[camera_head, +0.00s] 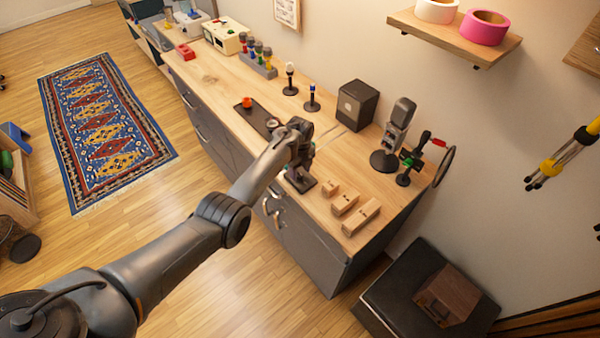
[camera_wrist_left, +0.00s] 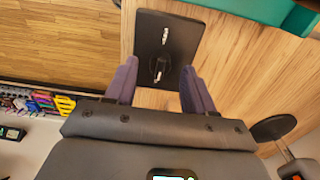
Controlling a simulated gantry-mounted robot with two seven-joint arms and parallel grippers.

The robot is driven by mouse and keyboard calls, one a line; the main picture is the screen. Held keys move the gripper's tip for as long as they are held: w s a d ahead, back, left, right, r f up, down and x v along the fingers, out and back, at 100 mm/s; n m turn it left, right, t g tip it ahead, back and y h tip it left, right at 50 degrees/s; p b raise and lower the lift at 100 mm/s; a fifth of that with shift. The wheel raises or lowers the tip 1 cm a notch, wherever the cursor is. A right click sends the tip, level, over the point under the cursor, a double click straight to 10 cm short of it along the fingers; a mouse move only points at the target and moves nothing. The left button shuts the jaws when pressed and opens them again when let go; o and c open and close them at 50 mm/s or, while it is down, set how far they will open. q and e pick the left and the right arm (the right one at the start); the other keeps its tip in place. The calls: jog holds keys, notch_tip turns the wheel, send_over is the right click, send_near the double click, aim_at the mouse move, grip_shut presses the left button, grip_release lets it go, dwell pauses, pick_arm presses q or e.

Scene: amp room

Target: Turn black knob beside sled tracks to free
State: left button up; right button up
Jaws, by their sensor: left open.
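A black plate (camera_wrist_left: 182,45) with a small dark knob (camera_wrist_left: 158,68) and white markings lies on the wooden worktop in the left wrist view. The markings are too small to read. My left gripper (camera_wrist_left: 160,88) is open, its two purple fingers on either side of the plate's near end; the knob is a little beyond the fingertips. I see no contact. In the head view my left gripper (camera_head: 303,170) is over the front edge of the worktop, and the black plate (camera_head: 300,183) shows partly below it. Sled tracks are not clearly identifiable. My right gripper is not in view.
Wooden blocks (camera_head: 345,202) stand to the right of my gripper. A black tray (camera_head: 243,111) with an orange item lies to the left. A black box (camera_head: 356,105) and a microphone (camera_head: 398,128) stand behind. A teal edge (camera_wrist_left: 265,10) shows in the wrist view.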

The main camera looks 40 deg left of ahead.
pick_arm(q)
jog(key=shift+f, duration=0.5)
grip_shut()
